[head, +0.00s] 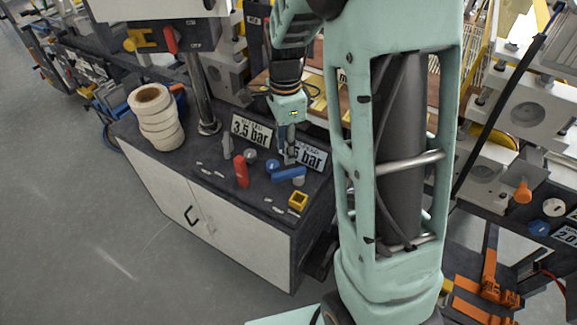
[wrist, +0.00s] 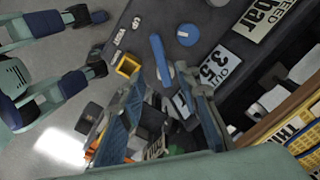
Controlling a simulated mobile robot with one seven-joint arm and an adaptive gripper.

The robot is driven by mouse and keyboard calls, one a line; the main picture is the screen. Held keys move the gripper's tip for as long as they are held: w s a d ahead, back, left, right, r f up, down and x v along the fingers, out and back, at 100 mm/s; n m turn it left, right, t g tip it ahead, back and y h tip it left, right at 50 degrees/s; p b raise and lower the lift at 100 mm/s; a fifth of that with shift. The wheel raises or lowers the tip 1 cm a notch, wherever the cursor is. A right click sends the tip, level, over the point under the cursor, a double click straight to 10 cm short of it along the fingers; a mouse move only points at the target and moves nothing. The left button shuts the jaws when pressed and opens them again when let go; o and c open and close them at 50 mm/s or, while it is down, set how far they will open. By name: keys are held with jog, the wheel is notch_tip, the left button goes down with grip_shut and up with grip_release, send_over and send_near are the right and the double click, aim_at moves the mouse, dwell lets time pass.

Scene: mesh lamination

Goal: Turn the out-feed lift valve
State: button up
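A blue valve lever (head: 289,174) lies across the top of the dark-topped cabinet, in front of a partly hidden pressure sign (head: 314,158). In the wrist view the blue lever (wrist: 159,58) lies beside a sign reading "OUT" and "3.5" (wrist: 213,68). My gripper (head: 290,157) hangs just behind the lever in the head view, fingers pointing down. In the wrist view my gripper (wrist: 162,86) is open, and the lever's near end shows between its fingertips. I see no clear contact, and the height gap is hard to judge.
A round blue knob (head: 272,164) and a yellow square block (head: 298,201) are close by. White rolls (head: 155,118) and a metal post (head: 202,95) stand further left.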

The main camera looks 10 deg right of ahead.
aim_at(286, 172)
notch_tip(286, 172, down, 8)
jog(key=shift+f, duration=0.25)
grip_shut()
dwell(0.3)
